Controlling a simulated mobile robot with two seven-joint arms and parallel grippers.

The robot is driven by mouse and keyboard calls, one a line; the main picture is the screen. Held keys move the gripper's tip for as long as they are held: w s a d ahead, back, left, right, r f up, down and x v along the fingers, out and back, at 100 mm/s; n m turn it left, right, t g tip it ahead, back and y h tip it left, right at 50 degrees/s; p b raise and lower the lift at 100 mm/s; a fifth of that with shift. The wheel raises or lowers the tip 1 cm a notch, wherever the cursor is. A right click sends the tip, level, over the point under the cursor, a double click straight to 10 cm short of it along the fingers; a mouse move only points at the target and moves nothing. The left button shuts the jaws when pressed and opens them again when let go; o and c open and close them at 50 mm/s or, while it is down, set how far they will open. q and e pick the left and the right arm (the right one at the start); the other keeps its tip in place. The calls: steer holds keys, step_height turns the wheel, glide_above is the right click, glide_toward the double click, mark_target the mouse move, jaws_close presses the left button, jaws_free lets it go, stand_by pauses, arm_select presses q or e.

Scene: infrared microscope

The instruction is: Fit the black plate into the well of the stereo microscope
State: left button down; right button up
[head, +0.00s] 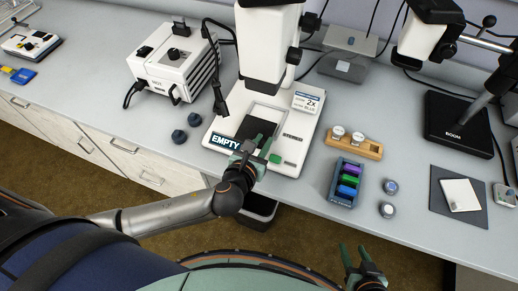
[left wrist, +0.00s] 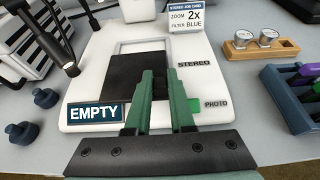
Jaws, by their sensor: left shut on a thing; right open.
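The stereo microscope (head: 293,151) has a white base with a rectangular well (left wrist: 140,46) in its top. The black plate (left wrist: 132,76) lies over the front part of the well; in the head view it shows as a dark patch (head: 252,126). A light strip of the well shows behind the plate. I cannot tell whether the plate is seated or resting on the rim. My left gripper (head: 263,143) is shut on the plate's near right part, and its green fingers (left wrist: 162,75) hide that part. My right gripper (head: 361,258) is open and empty, off the bench's front edge.
An "EMPTY" label (left wrist: 96,114) and a green "PHOTO" patch (left wrist: 196,106) lie at the base's front. Two dark knobs (head: 186,128) stand left. A wooden holder (head: 355,144) and a blue rack (head: 345,181) of coloured pieces stand right. The microscope head (head: 268,45) overhangs the well.

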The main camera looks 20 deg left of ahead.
mark_target(271, 129)
arm_select(q)
steer(key=shift+w+d+f+b, duration=0.15)
steer(key=shift+w+b, duration=0.55)
steer(key=shift+w, duration=0.5)
steer(key=shift+w+a+f+b, duration=0.1)
steer(key=shift+w+f+b, duration=0.1)
steer(key=shift+w+b, duration=0.75)
steer(key=shift+w+d+f+b, duration=0.15)
steer(key=shift+w+b, duration=0.3)
steer(key=shift+w, duration=1)
steer(key=shift+a+f, duration=0.1)
steer(key=shift+f, duration=0.45)
steer(key=shift+s+f, duration=0.1)
steer(key=shift+f, duration=0.1)
steer(key=c, duration=0.7)
jaws_free()
steer(key=shift+o, duration=0.3)
steer(key=o, duration=0.3)
steer(key=shift+o, duration=0.2)
